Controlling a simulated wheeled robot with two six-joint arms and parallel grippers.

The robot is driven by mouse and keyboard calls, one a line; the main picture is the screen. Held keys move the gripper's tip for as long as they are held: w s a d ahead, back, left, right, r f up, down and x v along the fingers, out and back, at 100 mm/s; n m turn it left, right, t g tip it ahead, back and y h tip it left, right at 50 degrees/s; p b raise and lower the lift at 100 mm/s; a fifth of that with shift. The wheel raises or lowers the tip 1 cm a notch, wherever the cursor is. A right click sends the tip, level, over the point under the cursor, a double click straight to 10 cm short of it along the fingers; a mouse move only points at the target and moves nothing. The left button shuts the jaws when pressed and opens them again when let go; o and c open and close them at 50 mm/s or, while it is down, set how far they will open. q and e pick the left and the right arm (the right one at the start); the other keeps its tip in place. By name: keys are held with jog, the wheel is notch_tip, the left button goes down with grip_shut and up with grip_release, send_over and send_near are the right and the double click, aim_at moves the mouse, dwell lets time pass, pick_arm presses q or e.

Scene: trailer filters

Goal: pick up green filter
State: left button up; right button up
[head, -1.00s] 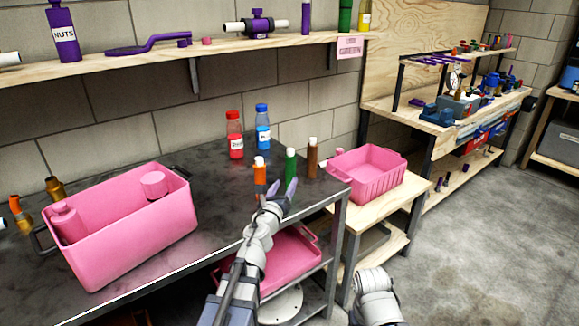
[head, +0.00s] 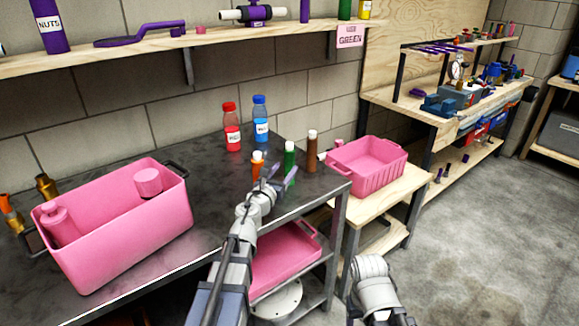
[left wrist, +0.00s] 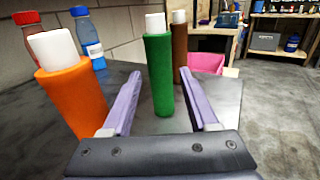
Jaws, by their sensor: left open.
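The green filter (head: 290,158) is a green cylinder with a white top, standing upright on the dark metal table (head: 215,215). In the left wrist view the green filter (left wrist: 160,72) stands just ahead of and between the two purple fingers. My left gripper (head: 279,178) is open and empty, low over the table on the near side of the filter. It also shows in the left wrist view (left wrist: 165,100). Of my right arm, a white and grey part shows at the bottom of the head view; its gripper fingers are not visible.
An orange filter (left wrist: 72,95) stands close left of the left gripper. A brown filter (head: 311,152) stands behind to the right. Red (head: 231,130) and blue (head: 260,120) bottles stand at the back. Pink bins (head: 120,235) (head: 370,165) flank the area.

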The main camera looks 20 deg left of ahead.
aim_at(287, 166)
pick_arm(q)
jog(key=w, duration=0.5)
jog(key=shift+w+d+f, duration=0.1)
jog(key=shift+d+f, duration=0.1)
jog(key=shift+d, duration=0.1)
grip_shut()
